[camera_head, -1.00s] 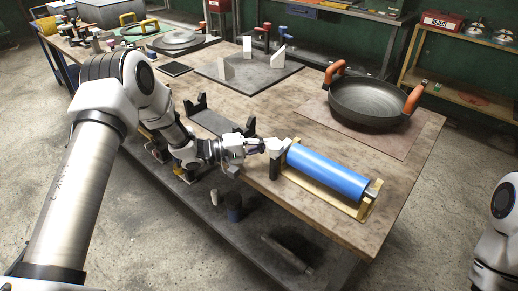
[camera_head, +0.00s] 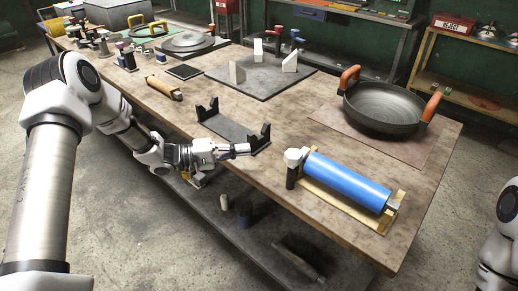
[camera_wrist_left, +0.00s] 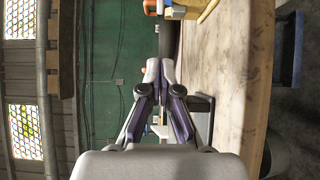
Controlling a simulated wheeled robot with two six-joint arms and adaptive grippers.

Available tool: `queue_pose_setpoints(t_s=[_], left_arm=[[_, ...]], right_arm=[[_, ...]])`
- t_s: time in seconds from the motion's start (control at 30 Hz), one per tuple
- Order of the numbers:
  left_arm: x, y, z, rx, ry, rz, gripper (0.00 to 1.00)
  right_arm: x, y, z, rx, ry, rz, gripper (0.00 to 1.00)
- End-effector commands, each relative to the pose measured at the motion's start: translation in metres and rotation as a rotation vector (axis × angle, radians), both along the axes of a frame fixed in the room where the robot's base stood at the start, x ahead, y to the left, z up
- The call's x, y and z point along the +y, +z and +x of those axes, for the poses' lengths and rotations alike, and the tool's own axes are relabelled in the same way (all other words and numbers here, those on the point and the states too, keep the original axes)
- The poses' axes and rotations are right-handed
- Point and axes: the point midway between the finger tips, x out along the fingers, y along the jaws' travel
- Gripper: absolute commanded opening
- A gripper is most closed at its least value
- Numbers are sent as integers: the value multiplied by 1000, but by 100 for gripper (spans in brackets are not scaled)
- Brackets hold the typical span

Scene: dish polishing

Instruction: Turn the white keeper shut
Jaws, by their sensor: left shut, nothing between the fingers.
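The white keeper (camera_head: 294,157) sits on top of a short dark post at the near-left end of the blue roller (camera_head: 347,183). The roller lies in a yellowish wooden cradle (camera_head: 353,216); whether the keeper locks its end is too small to tell. My left gripper (camera_head: 246,150) is left of the keeper, apart from it, over the front edge of the table. Its fingers are together and empty. The fingertips also meet in the left wrist view (camera_wrist_left: 161,66), where I cannot make out the keeper. My right gripper is out of view.
An empty black stand (camera_head: 230,132) is just behind my left gripper. A dark pan with orange handles (camera_head: 384,108) stands behind the roller. A grey slab (camera_head: 255,82) with white blocks lies farther back on the wooden table (camera_head: 300,118). The table's right front corner is clear.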

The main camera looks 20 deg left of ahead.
Motion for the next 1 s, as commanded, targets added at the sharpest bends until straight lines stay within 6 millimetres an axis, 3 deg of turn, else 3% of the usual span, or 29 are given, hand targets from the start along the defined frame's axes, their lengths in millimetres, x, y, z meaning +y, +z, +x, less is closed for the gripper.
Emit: queue_pose_setpoints(t_s=[0.13,0.27,0.77,1.0], left_arm=[[9,9,-5,-1,-50,1,0],[3,7,-2,2,-51,0,0],[-83,8,46,1,-53,2,0],[-114,8,35,1,-50,0,0]], right_arm=[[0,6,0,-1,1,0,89],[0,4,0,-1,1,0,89],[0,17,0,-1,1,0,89],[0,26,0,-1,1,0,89]])
